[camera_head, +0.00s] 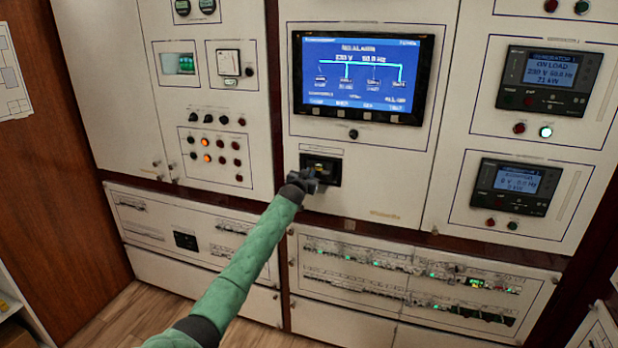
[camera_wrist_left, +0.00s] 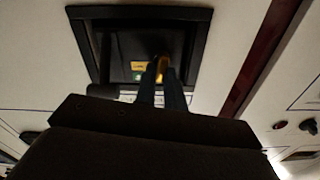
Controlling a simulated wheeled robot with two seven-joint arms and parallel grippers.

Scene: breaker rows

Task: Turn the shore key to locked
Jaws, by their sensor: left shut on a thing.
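The shore key switch sits in a black-framed recess (camera_head: 333,166) on the white panel below the large blue screen. In the left wrist view the recess frame (camera_wrist_left: 195,14) surrounds a dark plate with small yellow-green labels (camera_wrist_left: 138,70). My left gripper (camera_head: 306,181) is at the recess's lower left in the head view. In the left wrist view my left gripper (camera_wrist_left: 161,78) has its fingers close together on a small yellow-brown key (camera_wrist_left: 161,66). The fingers hide part of the key, so its exact setting cannot be read. My right gripper is not in view.
The large blue screen (camera_head: 362,75) is above the recess. Rows of breakers (camera_head: 410,270) line the panel below. A panel of knobs and orange lamps (camera_head: 215,150) is at left, and two generator displays (camera_head: 545,80) are at right. The wooden floor (camera_head: 140,312) shows below left.

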